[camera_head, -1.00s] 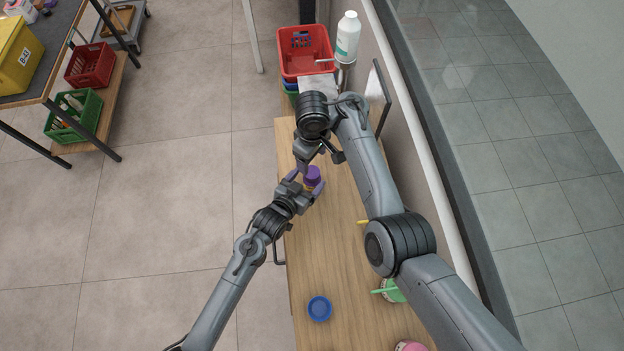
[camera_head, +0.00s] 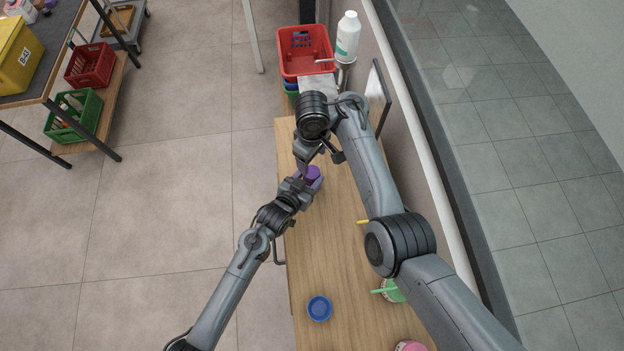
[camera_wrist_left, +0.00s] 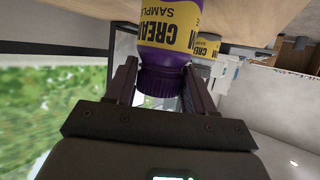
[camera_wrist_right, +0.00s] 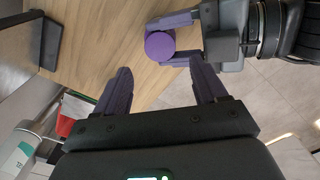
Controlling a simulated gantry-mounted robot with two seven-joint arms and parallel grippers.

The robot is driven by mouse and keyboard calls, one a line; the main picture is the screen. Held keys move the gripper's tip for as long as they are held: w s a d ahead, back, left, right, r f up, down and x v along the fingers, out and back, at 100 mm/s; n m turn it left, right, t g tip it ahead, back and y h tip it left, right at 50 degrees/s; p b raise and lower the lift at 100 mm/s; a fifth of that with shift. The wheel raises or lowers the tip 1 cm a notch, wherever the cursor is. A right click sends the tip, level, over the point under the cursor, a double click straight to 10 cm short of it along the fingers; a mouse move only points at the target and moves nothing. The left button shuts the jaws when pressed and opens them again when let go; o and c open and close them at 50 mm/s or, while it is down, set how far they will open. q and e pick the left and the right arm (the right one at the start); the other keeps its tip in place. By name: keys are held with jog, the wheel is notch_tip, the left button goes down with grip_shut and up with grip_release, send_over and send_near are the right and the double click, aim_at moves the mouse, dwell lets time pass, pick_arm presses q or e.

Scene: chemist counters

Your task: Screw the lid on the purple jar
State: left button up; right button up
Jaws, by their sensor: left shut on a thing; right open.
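The purple jar (camera_wrist_left: 170,35) with a yellow label stands on the wooden counter; its text is upside down in the left wrist view. Its dark purple ribbed lid (camera_wrist_left: 162,80) is on top of the jar. The round top of the lid (camera_wrist_right: 160,46) also shows in the right wrist view. My left gripper (camera_head: 307,179) is shut on the lid from the side, one finger on each side. My right gripper (camera_wrist_right: 164,73) is open and empty, its fingers apart near the lid and not touching it. Whether the lid is tight cannot be told.
A blue lid (camera_head: 319,308) lies on the counter (camera_head: 325,255) towards the front. A green item (camera_head: 393,290) and a pink item (camera_head: 410,346) are partly hidden near my right arm. A red basket (camera_head: 306,65) and a white bottle (camera_head: 348,38) stand at the back.

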pick_arm(q)
grip_shut()
pick_arm(e)
jog(key=w+d+r+m+t, duration=0.1)
jog(key=w+d+r+m, duration=0.55)
jog(key=w+d, duration=0.35)
jog(key=n+g, duration=0.1)
jog(key=n, duration=0.6)
send_over(312, 172)
jog(key=shift+m, duration=0.25)
notch_tip(312, 172, down, 6)
jog(key=shift+f, duration=0.25)
jog(key=shift+f, duration=4.05)
pick_arm(q)
jog(key=shift+f, duration=0.1)
